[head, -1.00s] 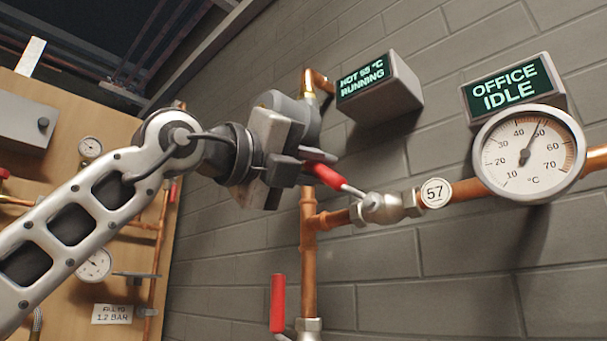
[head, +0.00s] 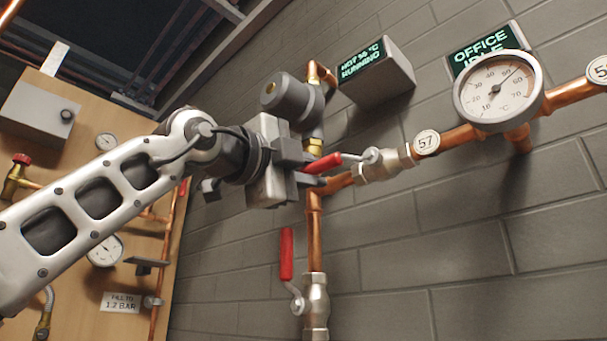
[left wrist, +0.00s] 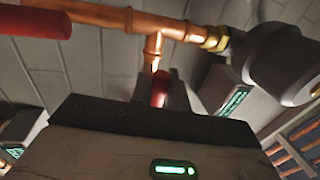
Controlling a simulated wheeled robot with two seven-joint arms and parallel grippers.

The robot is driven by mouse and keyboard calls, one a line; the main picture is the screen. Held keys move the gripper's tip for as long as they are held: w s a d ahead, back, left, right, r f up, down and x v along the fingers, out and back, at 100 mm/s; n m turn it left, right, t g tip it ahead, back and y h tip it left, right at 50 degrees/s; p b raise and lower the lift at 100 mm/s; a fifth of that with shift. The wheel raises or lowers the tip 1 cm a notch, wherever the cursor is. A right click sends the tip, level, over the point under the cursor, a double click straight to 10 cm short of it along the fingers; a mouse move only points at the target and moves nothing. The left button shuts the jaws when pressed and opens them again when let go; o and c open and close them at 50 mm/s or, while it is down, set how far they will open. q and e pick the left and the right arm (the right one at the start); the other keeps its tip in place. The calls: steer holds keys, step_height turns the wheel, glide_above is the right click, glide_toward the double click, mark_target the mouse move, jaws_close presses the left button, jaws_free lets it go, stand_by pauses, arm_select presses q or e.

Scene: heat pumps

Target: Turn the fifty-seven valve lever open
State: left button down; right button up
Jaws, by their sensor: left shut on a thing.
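The fifty-seven valve (head: 385,163) sits on a copper pipe with a round white tag (head: 427,142) reading 57. Its lever has a red handle (head: 322,164) and a metal stem (head: 353,157). The lever points left from the valve, close to the line of the pipe. My left gripper (head: 310,170) is shut on the red handle, and its fingers hide part of it. In the left wrist view a bit of red handle (left wrist: 158,90) shows between the fingers. My right gripper is not in view.
A grey cylindrical device (head: 290,100) is close above my left gripper. A second red lever (head: 286,253) hangs on the vertical pipe below. A dial gauge (head: 498,90) and an OFFICE display (head: 478,48) are at right. A HOT RUNNING display box (head: 378,70) is above.

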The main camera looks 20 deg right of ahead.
arm_select(q)
steer(key=shift+w+f, duration=0.1)
steer(key=shift+f, duration=0.15)
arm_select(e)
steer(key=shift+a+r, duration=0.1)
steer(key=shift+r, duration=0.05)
arm_select(q)
steer(key=c, duration=1.4)
jaws_free()
steer(key=shift+r, duration=0.1)
steer(key=shift+a, duration=0.1)
